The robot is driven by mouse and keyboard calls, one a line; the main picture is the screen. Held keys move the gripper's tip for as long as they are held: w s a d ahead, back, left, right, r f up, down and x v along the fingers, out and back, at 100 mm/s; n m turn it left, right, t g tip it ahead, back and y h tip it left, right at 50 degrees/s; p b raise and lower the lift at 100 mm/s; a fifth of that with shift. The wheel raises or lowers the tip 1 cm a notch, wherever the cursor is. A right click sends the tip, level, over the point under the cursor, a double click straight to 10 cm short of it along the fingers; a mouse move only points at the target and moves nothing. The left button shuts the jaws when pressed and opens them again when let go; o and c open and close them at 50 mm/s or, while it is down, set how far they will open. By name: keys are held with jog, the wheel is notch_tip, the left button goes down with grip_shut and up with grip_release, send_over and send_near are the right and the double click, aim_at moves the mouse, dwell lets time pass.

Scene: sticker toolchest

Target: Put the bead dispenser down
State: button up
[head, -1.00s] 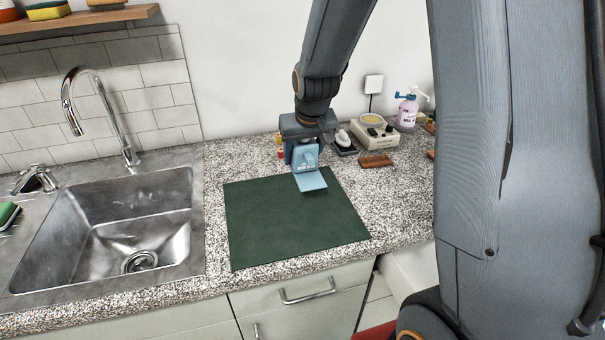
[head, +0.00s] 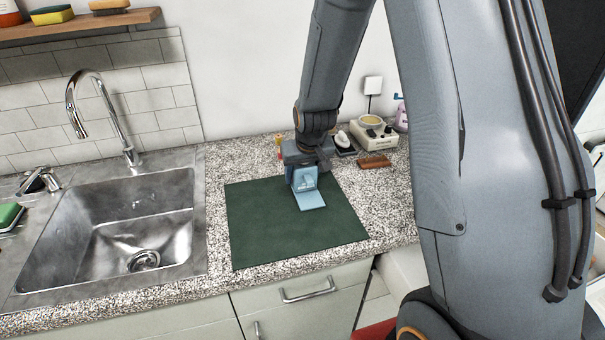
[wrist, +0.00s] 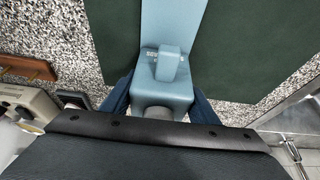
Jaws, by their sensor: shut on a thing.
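The bead dispenser is a light blue block with a flat plate sticking out at its front (head: 307,188). My gripper (head: 303,172) is shut on it, over the back part of the dark green mat (head: 285,235). In the wrist view the dispenser (wrist: 165,90) sits between the two dark blue fingers (wrist: 160,105), with its plate reaching over the mat (wrist: 245,45). The dispenser appears upright and low over the mat; I cannot tell whether its underside touches the mat.
A steel sink (head: 110,225) is left of the mat. A wooden block (head: 373,162), a cream device with a round dish (head: 374,130) and a dark-based object (head: 343,144) stand on the counter to the right and behind. The front of the mat is clear.

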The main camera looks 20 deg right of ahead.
aim_at(308, 177)
jog(key=o, duration=1.4)
jog(key=shift+f, duration=0.1)
jog(key=b+v, duration=0.3)
jog(key=v, duration=0.8)
jog(key=shift+s+r, duration=0.15)
jog(key=shift+r, duration=0.25)
jog(key=shift+s, duration=0.3)
jog(key=s+f+g, duration=0.1)
jog(key=s, duration=0.4)
jog(key=s+f+g, duration=0.1)
jog(key=s+f, duration=0.1)
jog(key=s, duration=0.4)
jog(key=s+f, duration=0.2)
jog(key=s, duration=0.4)
jog(key=shift+s+f+g, duration=0.1)
jog(key=shift+f+g, duration=0.1)
jog(key=shift+g, duration=0.2)
jog(key=shift+f, duration=0.35)
